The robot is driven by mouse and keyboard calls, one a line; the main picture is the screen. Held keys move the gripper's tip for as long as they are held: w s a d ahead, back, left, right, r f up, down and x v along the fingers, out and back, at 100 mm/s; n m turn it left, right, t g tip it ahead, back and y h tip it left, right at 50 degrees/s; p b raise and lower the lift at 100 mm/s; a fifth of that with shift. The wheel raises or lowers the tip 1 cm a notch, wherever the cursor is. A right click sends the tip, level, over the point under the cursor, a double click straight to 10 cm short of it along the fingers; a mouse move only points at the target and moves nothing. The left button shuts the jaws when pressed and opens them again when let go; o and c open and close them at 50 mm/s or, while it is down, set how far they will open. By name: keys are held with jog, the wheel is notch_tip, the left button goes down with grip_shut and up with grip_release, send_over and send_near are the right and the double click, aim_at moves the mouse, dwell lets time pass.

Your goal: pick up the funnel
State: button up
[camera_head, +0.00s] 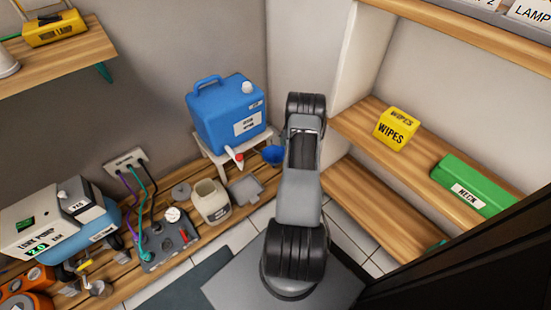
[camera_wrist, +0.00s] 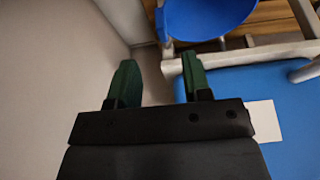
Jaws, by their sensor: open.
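The funnel (camera_head: 273,154) is a small blue bowl shape beside the white stand, just left of my arm in the head view. In the wrist view the blue funnel (camera_wrist: 208,14) is at the top, cut off by the frame edge, beyond and slightly right of my fingers. My gripper (camera_wrist: 160,76) shows two green fingers spread apart with nothing between them. The gripper is apart from the funnel in the picture. In the head view my arm hides the gripper.
A blue jug (camera_head: 225,112) stands on the white stand (camera_head: 212,157); it also fills the lower right of the wrist view (camera_wrist: 295,125). A beige jar (camera_head: 211,201) and grey tray (camera_head: 245,191) are nearby. Wooden shelves at right hold a yellow wipes box (camera_head: 396,128) and a green box (camera_head: 472,185).

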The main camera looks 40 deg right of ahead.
jog(key=shift+a+b+x, duration=0.1)
jog(key=shift+b+x, duration=0.65)
jog(key=shift+x, duration=1.1)
jog(key=shift+a+b+x, duration=0.15)
jog(key=shift+b+x, duration=0.6)
jog(key=shift+x, duration=1.1)
jog(key=shift+s, duration=0.1)
jog(key=shift+c, duration=0.3)
grip_shut()
